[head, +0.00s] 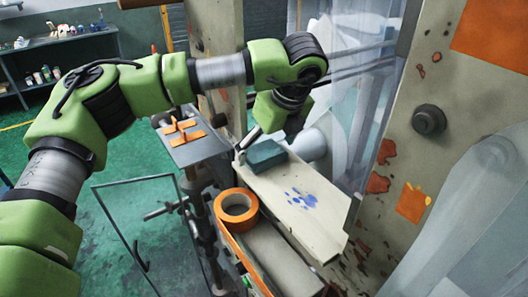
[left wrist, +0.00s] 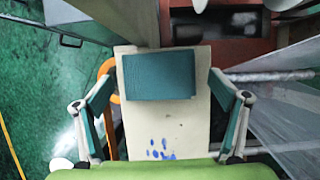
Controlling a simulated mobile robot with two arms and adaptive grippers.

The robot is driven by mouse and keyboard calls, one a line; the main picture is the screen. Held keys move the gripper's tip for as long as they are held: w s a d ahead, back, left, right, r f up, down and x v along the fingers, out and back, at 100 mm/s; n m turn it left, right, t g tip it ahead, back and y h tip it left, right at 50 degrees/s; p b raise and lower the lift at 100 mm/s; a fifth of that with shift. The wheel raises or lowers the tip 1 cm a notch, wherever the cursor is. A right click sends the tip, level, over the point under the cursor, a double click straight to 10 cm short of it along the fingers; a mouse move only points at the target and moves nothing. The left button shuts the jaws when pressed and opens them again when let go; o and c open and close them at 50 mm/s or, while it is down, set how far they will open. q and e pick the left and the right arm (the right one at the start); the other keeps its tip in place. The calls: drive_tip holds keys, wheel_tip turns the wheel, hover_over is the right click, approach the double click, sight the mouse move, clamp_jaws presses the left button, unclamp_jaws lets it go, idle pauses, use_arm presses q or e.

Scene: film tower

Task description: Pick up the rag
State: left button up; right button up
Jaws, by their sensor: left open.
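The rag (head: 266,156) looks like a folded dark teal block. It lies flat near the far end of a narrow cream board (head: 302,226) with blue paint spots. In the left wrist view the rag (left wrist: 159,76) lies across the board (left wrist: 186,122), between and slightly ahead of my fingertips. My left gripper (left wrist: 161,91) is open, one finger on each side of the board, with gaps to the rag on both sides. In the head view this gripper hangs over the rag's far side and its fingers are partly hidden. My right gripper is not in view.
An orange tape roll (head: 238,211) sits left of the board. A small grey tray (head: 190,145) with orange pieces stands further left. A chipped cream column (head: 425,165) and translucent sheeting rise close on the right. Shelves (head: 62,68) stand at the back left.

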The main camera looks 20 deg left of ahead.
use_arm(q)
drive_tip(key=shift+d, duration=0.1)
drive_tip(key=c, duration=1)
drive_tip(key=shift+c, duration=0.9)
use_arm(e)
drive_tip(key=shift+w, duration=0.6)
use_arm(q)
drive_tip(key=shift+r, duration=0.15)
drive_tip(key=shift+r, duration=0.2)
wheel_tip(320, 180, up, 2)
drive_tip(key=shift+b, duration=0.75)
drive_tip(key=s+a+r+b, duration=0.6)
drive_tip(key=s+r, duration=0.4)
drive_tip(key=s, duration=0.2)
drive_tip(key=shift+a+r, duration=0.2)
drive_tip(key=shift+a, duration=0.55)
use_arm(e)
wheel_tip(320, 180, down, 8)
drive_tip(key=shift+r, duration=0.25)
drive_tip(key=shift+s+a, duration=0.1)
use_arm(q)
drive_tip(key=shift+o, duration=0.6)
